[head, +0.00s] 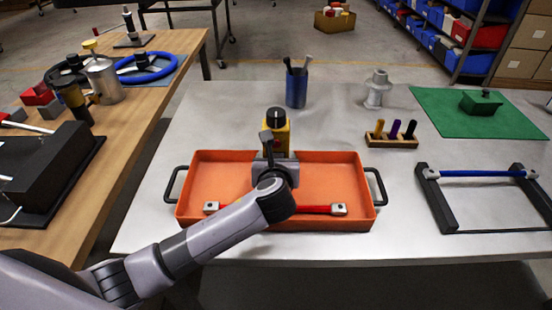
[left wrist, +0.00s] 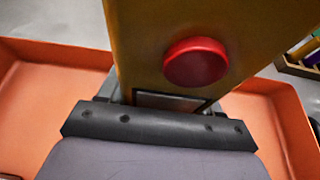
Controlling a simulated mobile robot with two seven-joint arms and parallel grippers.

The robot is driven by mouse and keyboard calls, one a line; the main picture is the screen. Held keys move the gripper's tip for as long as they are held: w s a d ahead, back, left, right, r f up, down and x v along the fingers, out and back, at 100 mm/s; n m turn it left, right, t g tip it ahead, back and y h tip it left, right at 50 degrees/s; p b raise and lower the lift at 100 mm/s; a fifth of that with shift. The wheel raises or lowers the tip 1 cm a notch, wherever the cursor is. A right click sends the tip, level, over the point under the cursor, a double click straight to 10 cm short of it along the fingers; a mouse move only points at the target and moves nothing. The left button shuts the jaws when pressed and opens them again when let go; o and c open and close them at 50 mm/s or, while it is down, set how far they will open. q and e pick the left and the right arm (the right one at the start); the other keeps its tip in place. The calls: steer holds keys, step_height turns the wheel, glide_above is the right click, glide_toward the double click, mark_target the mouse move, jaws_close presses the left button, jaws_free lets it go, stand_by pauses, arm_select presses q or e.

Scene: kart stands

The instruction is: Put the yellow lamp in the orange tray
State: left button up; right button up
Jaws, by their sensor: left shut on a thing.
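The yellow lamp (head: 283,141), with a dark round top, is upright over the far middle part of the orange tray (head: 210,180). My left gripper (head: 274,158) is shut on the lamp, reaching in over the tray from the front left. In the left wrist view the lamp (left wrist: 145,45) fills the upper middle and shows a red button; the orange tray (left wrist: 60,75) lies below on both sides. The lamp's lower end is hidden, so I cannot tell whether it touches the tray floor. My right gripper is not in view.
A red bar with grey ends (head: 318,209) lies in the tray's near part. Behind stand a blue pen cup (head: 296,88) and a grey flanged part (head: 377,90). A wooden marker holder (head: 391,140) and a blue-handled frame (head: 480,173) are to the right.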

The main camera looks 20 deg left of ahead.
arm_select(q)
steer(key=o, duration=1.3)
steer(key=shift+f, duration=0.1)
steer(key=shift+o, duration=0.2)
steer(key=shift+s+r, duration=0.1)
steer(key=shift+r, duration=0.1)
steer(key=p+v, duration=0.1)
steer(key=v, duration=1)
steer(key=shift+s+d, duration=0.15)
steer(key=shift+s, duration=0.25)
